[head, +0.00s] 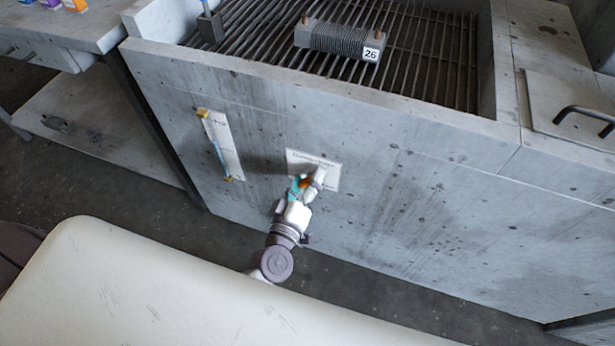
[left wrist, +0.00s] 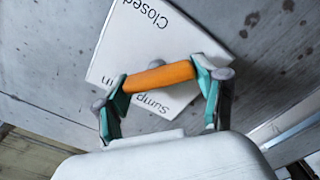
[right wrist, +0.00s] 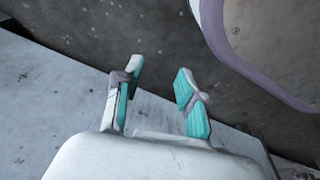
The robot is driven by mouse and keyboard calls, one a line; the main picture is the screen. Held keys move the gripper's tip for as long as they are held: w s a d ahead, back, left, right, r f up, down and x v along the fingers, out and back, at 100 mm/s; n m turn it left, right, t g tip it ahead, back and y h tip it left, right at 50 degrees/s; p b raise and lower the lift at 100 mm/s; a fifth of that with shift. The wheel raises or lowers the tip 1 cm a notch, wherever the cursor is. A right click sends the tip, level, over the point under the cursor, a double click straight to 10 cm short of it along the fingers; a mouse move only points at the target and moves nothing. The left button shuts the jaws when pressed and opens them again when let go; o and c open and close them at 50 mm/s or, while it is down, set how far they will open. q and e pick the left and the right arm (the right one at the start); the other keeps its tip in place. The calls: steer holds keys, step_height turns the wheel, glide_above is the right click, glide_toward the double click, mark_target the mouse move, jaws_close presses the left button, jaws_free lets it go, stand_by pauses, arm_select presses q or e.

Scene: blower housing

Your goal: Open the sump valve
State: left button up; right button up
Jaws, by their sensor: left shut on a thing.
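The sump valve's orange handle (left wrist: 158,77) lies between the teal-padded fingers of my left gripper (left wrist: 163,88) in the left wrist view. The fingers touch its two ends. Behind it, a white label plate (left wrist: 143,45) reads "Closed" and, partly covered, "Sump". In the head view, the left gripper (head: 306,183) is at the label plate (head: 300,158) on the housing's front wall, and only a bit of the orange handle (head: 304,182) shows. The valve body is hidden. My right gripper (right wrist: 160,82) is open and empty in the right wrist view.
The concrete housing (head: 400,150) has a grating on top, with a finned block (head: 338,40) marked 26. A gauge strip (head: 222,145) is on the wall left of the label. A handled lid (head: 575,105) is at right. A side table (head: 70,28) stands at left.

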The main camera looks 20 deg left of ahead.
arm_select(q)
steer(key=n, duration=0.3)
steer(key=shift+f+n, duration=0.1)
steer(key=shift+n, duration=0.3)
steer(key=n, duration=0.2)
steer(key=shift+f+n, duration=0.1)
steer(key=shift+n, duration=0.3)
steer(key=shift+a+n, duration=0.1)
steer(key=shift+n, duration=0.7)
arm_select(e)
steer(key=shift+w+r, duration=0.55)
steer(key=shift+r, duration=0.1)
steer(key=shift+s, duration=0.1)
arm_select(q)
steer(key=o, duration=1.1)
steer(key=shift+o, duration=0.2)
arm_select(e)
steer(key=shift+s, duration=0.1)
